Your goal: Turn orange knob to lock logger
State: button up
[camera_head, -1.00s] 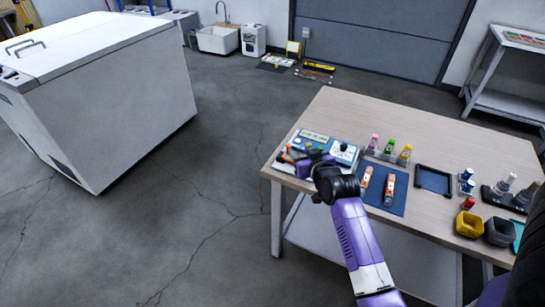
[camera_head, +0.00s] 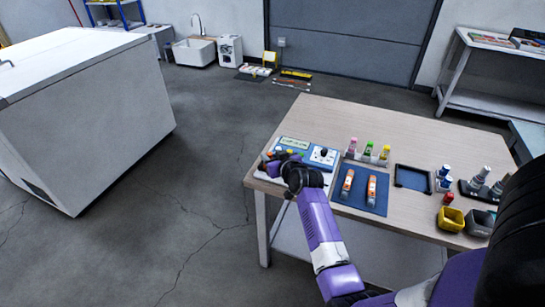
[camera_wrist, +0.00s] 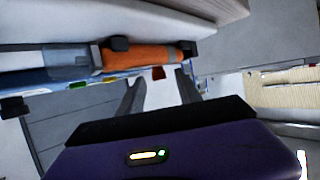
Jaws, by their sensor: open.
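The logger (camera_head: 320,156) is a blue and white unit with a display and a dark round knob, at the table's left end in the head view. My gripper (camera_head: 273,166) is at its front left corner, partly hidden by my wrist. An orange cylinder (camera_wrist: 140,57) with dark ends and a grey end piece lies just beyond the fingertips. A small red-orange piece (camera_wrist: 158,72) shows between the tips. I cannot tell which is the orange knob.
Two orange and white devices (camera_head: 348,182) lie on a blue mat (camera_head: 360,202) to the right. Behind stands a rack with coloured-cap bottles (camera_head: 368,150). A dark tray (camera_head: 412,179) and a yellow bin (camera_head: 450,220) are farther right.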

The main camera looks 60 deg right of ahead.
grip_shut()
